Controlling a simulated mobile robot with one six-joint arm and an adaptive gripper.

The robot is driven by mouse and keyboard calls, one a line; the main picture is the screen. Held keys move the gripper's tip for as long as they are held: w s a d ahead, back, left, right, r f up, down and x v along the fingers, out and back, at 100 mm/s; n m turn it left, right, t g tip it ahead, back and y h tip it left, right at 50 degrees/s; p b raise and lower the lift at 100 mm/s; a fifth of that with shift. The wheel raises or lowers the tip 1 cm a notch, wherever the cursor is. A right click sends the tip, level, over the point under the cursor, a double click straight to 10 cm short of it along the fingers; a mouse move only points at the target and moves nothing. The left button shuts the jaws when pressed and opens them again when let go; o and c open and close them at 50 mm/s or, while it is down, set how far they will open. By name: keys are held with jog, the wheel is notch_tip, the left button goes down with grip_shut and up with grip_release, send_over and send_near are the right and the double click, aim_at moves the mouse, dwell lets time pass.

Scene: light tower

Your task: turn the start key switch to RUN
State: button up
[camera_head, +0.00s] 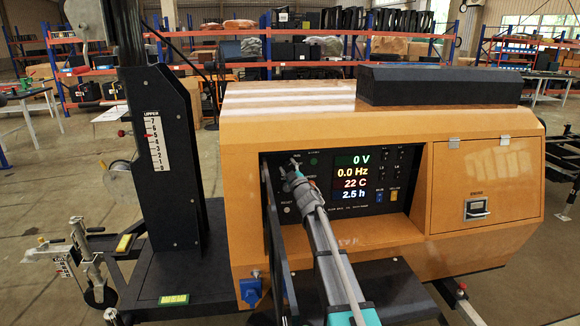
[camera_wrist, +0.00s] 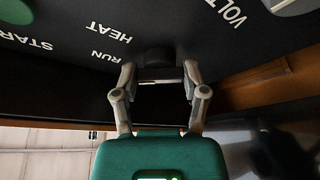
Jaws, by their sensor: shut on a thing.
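The start key switch (camera_wrist: 155,56) is a dark knob on the black control panel (camera_head: 378,205), which is set into the orange cabinet. In the wrist view my gripper (camera_wrist: 160,82) has its two grey fingers closed on the knob. The white words RUN, HEAT and START are printed beside it. In the head view my gripper (camera_head: 294,172) reaches the left part of the panel and hides most of the switch. I cannot tell which position the key points to.
The panel's displays read 0 V, 0.0 Hz, 22 C and 2.5 h. A green button (camera_wrist: 16,10) is near the switch. A black mast (camera_head: 165,165) stands left of the cabinet. The recess lip (camera_wrist: 250,90) runs close to my fingers.

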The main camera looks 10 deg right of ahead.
jog(key=shift+n, duration=0.8)
jog(key=o, duration=1.2)
jog(key=shift+c, duration=0.2)
jog(key=shift+s+d, duration=0.1)
